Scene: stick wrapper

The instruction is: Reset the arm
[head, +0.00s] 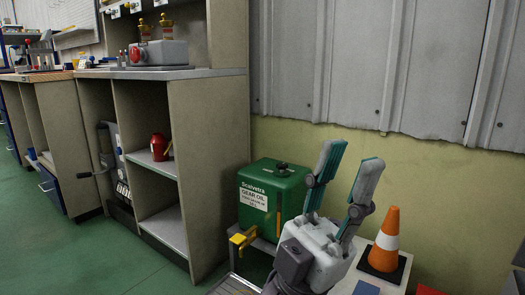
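My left gripper (353,154) is in the lower right of the head view, its two grey and teal fingers pointing up. The fingers are spread apart with nothing between them, so it is open and empty. It appears in front of a green gear oil can (272,200) and just left of an orange and white traffic cone (384,240). I cannot tell whether it touches either of them. My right gripper is not in view.
A yellow tap (243,239) sticks out below the can. A wooden shelf unit (210,150) stands at the left, with a red object (159,147) on one shelf. A corrugated metal wall (390,65) closes the back. Green floor (95,260) is clear at the lower left.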

